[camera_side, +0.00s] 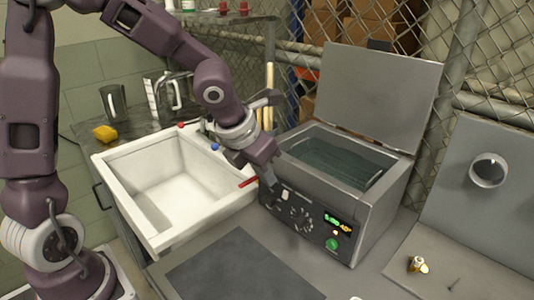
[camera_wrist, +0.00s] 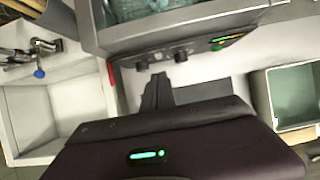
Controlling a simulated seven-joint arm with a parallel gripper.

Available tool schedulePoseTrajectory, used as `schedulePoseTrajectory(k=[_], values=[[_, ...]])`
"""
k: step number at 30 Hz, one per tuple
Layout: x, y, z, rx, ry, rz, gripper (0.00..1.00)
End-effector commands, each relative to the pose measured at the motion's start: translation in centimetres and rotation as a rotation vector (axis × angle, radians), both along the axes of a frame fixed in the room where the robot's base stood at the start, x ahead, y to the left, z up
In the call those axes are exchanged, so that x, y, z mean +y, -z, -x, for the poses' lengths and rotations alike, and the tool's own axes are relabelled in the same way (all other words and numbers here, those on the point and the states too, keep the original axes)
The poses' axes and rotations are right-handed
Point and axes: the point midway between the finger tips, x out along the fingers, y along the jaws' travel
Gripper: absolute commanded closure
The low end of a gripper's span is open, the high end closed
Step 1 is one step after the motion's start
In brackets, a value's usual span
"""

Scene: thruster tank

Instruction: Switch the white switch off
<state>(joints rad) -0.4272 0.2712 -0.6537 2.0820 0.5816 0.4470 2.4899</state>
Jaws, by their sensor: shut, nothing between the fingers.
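The grey thruster tank (camera_side: 380,222) stands with its lid up and liquid inside; its top edge shows in the wrist view (camera_wrist: 190,22). Its front panel bears a small white switch (camera_side: 285,195) at the left, beside dark knobs (camera_side: 300,217). My gripper (camera_side: 272,187) is shut and empty, pointing down close to the panel's left end, just left of the switch. Whether it touches the panel is unclear. Its dark fingers (camera_wrist: 158,90) show below the knobs in the wrist view.
A lit display (camera_side: 338,223) and green button (camera_side: 331,244) are on the panel's right side. A dark mat (camera_side: 240,270) lies in front. A small bottle (camera_side: 418,265) is at right.

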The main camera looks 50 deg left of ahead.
Motion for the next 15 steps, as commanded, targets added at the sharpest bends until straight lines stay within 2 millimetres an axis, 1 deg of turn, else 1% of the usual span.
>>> schedulePoseTrajectory(k=[1,3,6,10,15], values=[[0.1,-1.3,-0.1,-0.005,-0.004,0.000,1.00],[0.1,-2.8,0.0,-0.005,-0.005,-0.001,1.00],[0.1,-4.5,0.1,-0.003,-0.002,-0.001,1.00],[0.0,-5.7,0.2,0.000,0.001,0.000,1.00],[-0.1,-6.1,0.2,0.001,0.003,0.000,1.00]])
